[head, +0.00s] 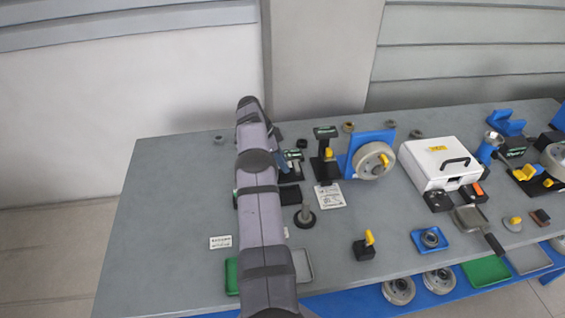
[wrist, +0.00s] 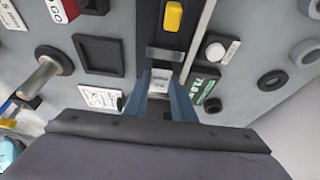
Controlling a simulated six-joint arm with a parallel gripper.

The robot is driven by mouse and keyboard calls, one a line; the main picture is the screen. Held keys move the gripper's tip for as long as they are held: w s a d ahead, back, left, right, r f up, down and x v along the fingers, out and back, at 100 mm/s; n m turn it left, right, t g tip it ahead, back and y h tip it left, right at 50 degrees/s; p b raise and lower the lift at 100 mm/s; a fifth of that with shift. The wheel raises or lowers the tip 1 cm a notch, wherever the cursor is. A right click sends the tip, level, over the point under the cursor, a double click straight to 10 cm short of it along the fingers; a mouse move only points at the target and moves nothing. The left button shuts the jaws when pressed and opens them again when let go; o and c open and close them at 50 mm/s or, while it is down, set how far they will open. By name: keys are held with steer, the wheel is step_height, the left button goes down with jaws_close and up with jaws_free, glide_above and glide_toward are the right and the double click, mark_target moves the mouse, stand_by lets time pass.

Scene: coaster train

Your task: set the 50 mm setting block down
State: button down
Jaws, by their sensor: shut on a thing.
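The setting block (wrist: 160,78) is a small pale metallic block with faint marking, seen in the wrist view between my blue fingertips. My gripper (wrist: 162,90) is shut on it. The block's lower part and any contact with the surface beneath are hard to make out. Just beyond it is a dark fixture with a yellow piece (wrist: 173,16) and a grey crosspiece. To the left lies a black square tray (wrist: 100,55) with a shallow recess, which looks empty. In the head view my own arm hides the block and most of my gripper.
A metal post (head: 305,214) on a black round base stands near my arm. A white card (head: 330,196) lies behind it. A blue stand (head: 351,163) with a wheel and a white case (head: 432,165) are to the right. The grey bench (head: 165,215) is mostly clear at left.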

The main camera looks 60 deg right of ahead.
steer(key=shift+f, duration=0.5)
steer(key=shift+f, duration=0.15)
steer(key=c, duration=1.8)
jaws_free()
steer(key=shift+o, duration=0.2)
steer(key=v, duration=1.2)
